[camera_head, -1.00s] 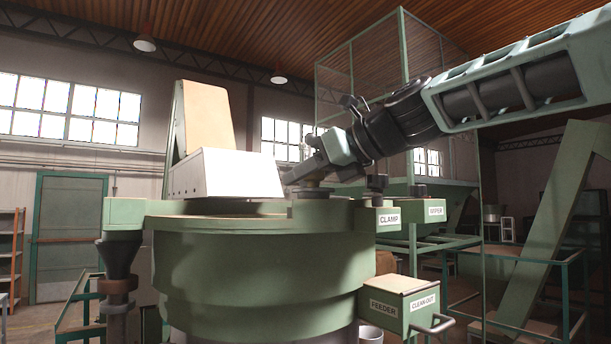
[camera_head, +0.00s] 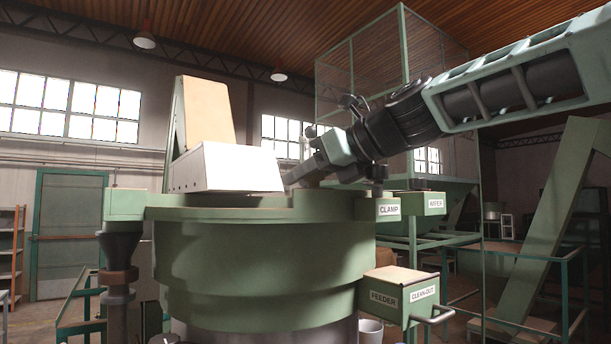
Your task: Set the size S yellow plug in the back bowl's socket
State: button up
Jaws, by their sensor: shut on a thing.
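My gripper (camera_head: 300,174) reaches in from the right, over the top rim of the green bowl (camera_head: 262,262), just right of the white box-shaped cover (camera_head: 228,168). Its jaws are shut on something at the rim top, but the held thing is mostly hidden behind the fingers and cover. I cannot make out a yellow plug or its size mark. No socket shows; the top of the bowl is seen nearly edge-on.
A box labelled CLAMP (camera_head: 387,209) and one labelled WIPER (camera_head: 434,203) stand right of the bowl. A FEEDER and CLEAN-OUT box (camera_head: 400,295) with a handle juts out lower right. A tan-faced upright panel (camera_head: 207,112) rises behind the cover.

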jog(key=shift+r+p, duration=0.9)
jog(key=shift+p, duration=0.2)
dwell(0.4)
jog(key=shift+f+b, duration=0.65)
jog(key=shift+f, duration=0.25)
dwell(0.4)
jog(key=o, duration=0.8)
jog(key=v, duration=1.1)
jog(key=shift+p, duration=0.4)
